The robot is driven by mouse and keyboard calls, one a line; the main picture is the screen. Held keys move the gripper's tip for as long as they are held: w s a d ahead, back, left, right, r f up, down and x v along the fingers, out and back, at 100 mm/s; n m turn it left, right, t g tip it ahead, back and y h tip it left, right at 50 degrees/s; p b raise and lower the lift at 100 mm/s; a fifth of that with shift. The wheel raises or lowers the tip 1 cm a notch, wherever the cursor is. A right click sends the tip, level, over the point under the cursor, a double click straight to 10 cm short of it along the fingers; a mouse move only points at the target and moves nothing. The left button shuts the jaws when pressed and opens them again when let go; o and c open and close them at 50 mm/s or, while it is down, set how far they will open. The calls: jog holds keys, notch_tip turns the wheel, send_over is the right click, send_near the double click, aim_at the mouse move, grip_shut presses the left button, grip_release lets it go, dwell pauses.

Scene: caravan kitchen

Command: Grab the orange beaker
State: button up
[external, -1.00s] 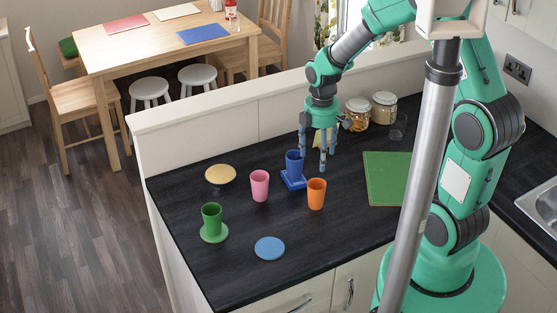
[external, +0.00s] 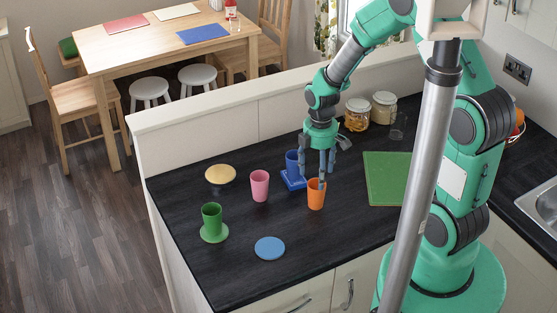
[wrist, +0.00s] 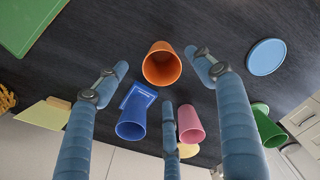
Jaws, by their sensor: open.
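The orange beaker (external: 316,194) stands upright on the dark worktop in the external view, to the right of the pink beaker. In the wrist view the orange beaker (wrist: 161,66) shows its open mouth near the top middle, between the tips of two fingers. My gripper (external: 318,178) is open, with its fingers pointing down above and just behind the orange beaker. One fingertip overlaps the beaker's rim in the picture; I cannot tell whether they touch. In the wrist view my gripper (wrist: 165,90) has three spread blue fingers with nothing between them held.
A blue beaker (external: 292,163) on a blue square coaster stands close behind left. A pink beaker (external: 259,185), a green beaker (external: 212,218) on a green disc, a blue disc (external: 269,248) and a yellow disc (external: 220,174) lie left. A green board (external: 385,178) lies right.

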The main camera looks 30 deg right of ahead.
aim_at(317, 182)
jog(key=shift+a+f, duration=0.15)
jog(key=shift+f, duration=2.4)
jog(key=c, duration=1.2)
jog(key=shift+r, duration=0.15)
jog(key=shift+r, duration=0.45)
jog(key=s+r, duration=0.2)
jog(key=s, duration=0.6)
jog(key=s+d+r, duration=0.1)
jog(key=s, duration=0.7)
jog(key=shift+r, duration=0.4)
jog(key=shift+d, duration=0.1)
